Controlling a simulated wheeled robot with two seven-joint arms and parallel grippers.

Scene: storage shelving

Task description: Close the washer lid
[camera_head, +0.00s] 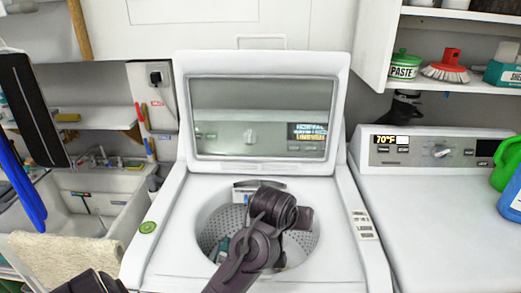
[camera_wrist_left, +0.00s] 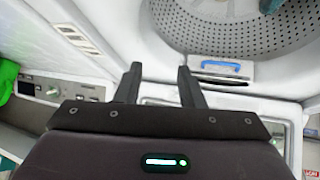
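The white washer (camera_head: 160,250) stands in the middle of the head view with its lid (camera_head: 180,125) raised upright at the back. The lid has a large glass window. Below it the round perforated drum (camera_head: 215,225) is open, with something teal (camera_head: 222,246) inside. My left arm reaches over the drum and hides part of it; its fingers cannot be made out there. In the left wrist view my left gripper (camera_wrist_left: 158,68) has its fingers apart with nothing between them. The drum (camera_wrist_left: 215,35) and a blue-marked latch piece (camera_wrist_left: 220,69) lie beyond the fingers. My right gripper is out of view.
A second white machine (camera_head: 440,220) with a control panel stands close at the right, with green and blue bottles at its far edge. A shelf (camera_head: 450,85) with a paste tin and brush hangs above it. A sink (camera_head: 85,205) is at the left.

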